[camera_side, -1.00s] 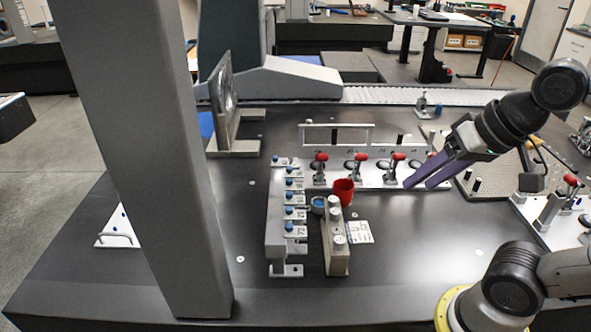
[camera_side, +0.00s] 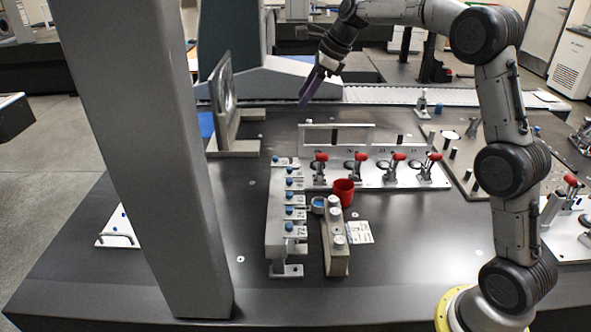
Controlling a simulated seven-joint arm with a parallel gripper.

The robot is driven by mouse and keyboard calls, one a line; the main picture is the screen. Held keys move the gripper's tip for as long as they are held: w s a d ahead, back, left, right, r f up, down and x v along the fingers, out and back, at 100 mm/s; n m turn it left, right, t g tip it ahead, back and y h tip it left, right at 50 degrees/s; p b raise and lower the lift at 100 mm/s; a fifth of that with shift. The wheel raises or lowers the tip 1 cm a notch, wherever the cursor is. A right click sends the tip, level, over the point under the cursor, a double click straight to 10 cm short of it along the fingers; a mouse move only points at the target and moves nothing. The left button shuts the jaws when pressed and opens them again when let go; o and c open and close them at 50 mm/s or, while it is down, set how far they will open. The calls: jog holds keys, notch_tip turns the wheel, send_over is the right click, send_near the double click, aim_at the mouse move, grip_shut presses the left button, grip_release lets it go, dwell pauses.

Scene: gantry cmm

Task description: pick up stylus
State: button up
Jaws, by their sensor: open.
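No stylus can be told for certain at this size. A grey rack (camera_side: 276,236) stands near the middle of the table, with several blue-topped pieces (camera_side: 290,198) in a row along its top; I cannot tell if any is the stylus. My gripper (camera_side: 304,101), with purple fingers, is raised toward the back of the table, above and behind the rack, pointing down. It is open and appears empty. The fingers overlap in this view, so the gap between them is hidden.
A plate with red-handled clamps (camera_side: 375,178) stands behind the rack. A red cup (camera_side: 343,192), a small blue-topped pot (camera_side: 318,205) and a block with white knobs (camera_side: 335,250) are to its right. A grey column (camera_side: 150,150) rises at left. The front right tabletop (camera_side: 420,270) is clear.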

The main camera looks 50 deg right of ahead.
jog(key=w+d+f+m, duration=0.1)
jog(key=w+d+f, duration=0.2)
jog(key=d+f, duration=0.3)
jog(key=g, duration=0.1)
send_near(297, 165)
jog(key=shift+m, duration=0.4)
jog(key=shift+x, duration=4.7)
grip_shut()
